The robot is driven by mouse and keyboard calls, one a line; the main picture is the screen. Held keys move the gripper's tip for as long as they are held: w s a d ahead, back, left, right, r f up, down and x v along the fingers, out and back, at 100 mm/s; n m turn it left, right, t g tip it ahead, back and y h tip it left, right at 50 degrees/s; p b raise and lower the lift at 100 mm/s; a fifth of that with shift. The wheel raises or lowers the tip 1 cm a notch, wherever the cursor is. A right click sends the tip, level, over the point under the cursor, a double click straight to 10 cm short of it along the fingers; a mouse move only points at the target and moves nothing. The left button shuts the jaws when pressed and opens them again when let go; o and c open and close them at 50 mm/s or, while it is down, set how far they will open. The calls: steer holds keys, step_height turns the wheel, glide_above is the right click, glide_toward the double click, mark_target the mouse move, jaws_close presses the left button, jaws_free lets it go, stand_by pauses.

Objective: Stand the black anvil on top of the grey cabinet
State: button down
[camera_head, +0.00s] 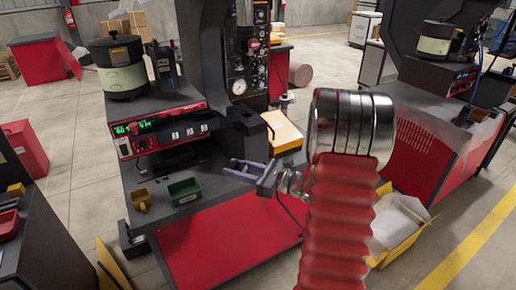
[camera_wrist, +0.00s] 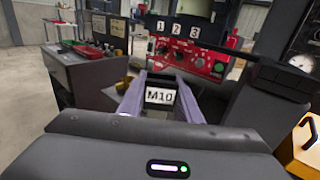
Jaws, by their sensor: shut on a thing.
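My gripper (camera_head: 236,170) reaches left in the head view, in front of the red and black press, above its lower shelf. In the wrist view, its purple fingers (camera_wrist: 160,88) are shut on a small black block with a white M10 label, seemingly the black anvil (camera_wrist: 152,107). The anvil's full shape is hidden, and I cannot make it out in the head view. Paler cabinets (camera_head: 364,27) stand at the back right. I cannot tell which is meant.
The press has a lit red control panel (camera_head: 165,130) and a bowl feeder (camera_head: 120,75). A green bin (camera_head: 184,190) and a yellow bin (camera_head: 141,199) stand on its shelf. A yellow box (camera_head: 398,232) lies at right. Open floor shows at left.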

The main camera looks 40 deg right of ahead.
steer(key=a+f+n+g+y, duration=0.4)
steer(key=a+f, duration=1.2)
steer(key=a, duration=0.4)
steer(key=shift+a+f+n+g+y, duration=0.3)
steer(key=shift+a+n+g+y, duration=0.1)
steer(key=shift+y, duration=0.5)
steer(key=shift+s, duration=0.1)
